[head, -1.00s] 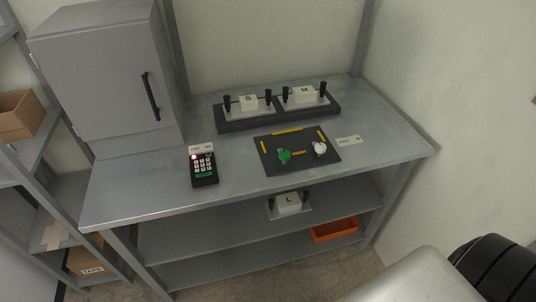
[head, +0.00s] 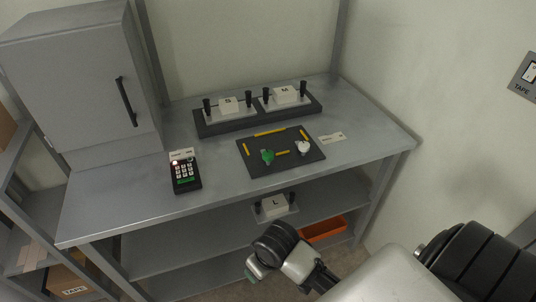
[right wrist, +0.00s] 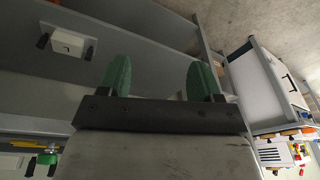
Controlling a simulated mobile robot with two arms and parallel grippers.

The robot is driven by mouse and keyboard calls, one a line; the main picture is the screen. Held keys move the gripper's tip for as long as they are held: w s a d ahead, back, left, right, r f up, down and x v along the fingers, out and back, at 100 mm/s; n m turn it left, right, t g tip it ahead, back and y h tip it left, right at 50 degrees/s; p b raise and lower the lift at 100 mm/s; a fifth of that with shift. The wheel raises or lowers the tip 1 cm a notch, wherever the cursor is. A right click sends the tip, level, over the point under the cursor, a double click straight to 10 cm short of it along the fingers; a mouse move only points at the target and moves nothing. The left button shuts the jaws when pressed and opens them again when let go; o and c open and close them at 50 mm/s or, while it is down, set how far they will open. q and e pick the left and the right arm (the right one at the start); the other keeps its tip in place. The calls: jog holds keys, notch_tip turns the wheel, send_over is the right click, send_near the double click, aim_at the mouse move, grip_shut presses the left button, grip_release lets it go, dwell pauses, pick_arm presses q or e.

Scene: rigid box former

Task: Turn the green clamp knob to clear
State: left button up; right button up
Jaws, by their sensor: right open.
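The green clamp knob (head: 267,157) sits on the left part of a dark mat (head: 262,168) on the grey workbench. A white knob (head: 303,148) sits to its right, with yellow bars around them. My right gripper (head: 252,272) is low in front of the bench, below and apart from the green knob. In the right wrist view its two green fingers (right wrist: 158,80) are spread with nothing between them. A small green part (right wrist: 47,159) shows at that view's lower left; I cannot tell whether it is the knob. My left gripper is not in view.
A rack with blocks S (head: 229,105) and M (head: 286,94) stands behind the mat. A black keypad (head: 185,174) with a red light stands to the left. Block L (head: 272,206) and an orange bin (head: 323,229) are on the shelf below. A grey cabinet (head: 75,75) stands at back left.

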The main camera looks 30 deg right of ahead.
jog(key=w+d+r+m+g, duration=0.1)
jog(key=w+d+r, duration=0.2)
jog(key=w, duration=0.8)
notch_tip(320, 180, up, 16)
jog(key=m+g+h, duration=0.1)
jog(key=m+g, duration=0.1)
jog(key=m, duration=0.5)
send_over(268, 154)
notch_tip(268, 154, down, 10)
jog(key=shift+d+f+p, duration=0.1)
jog(key=shift+f+p, duration=0.05)
jog(key=shift+p, duration=0.3)
jog(key=c, duration=0.9)
jog(key=shift+c, duration=0.2)
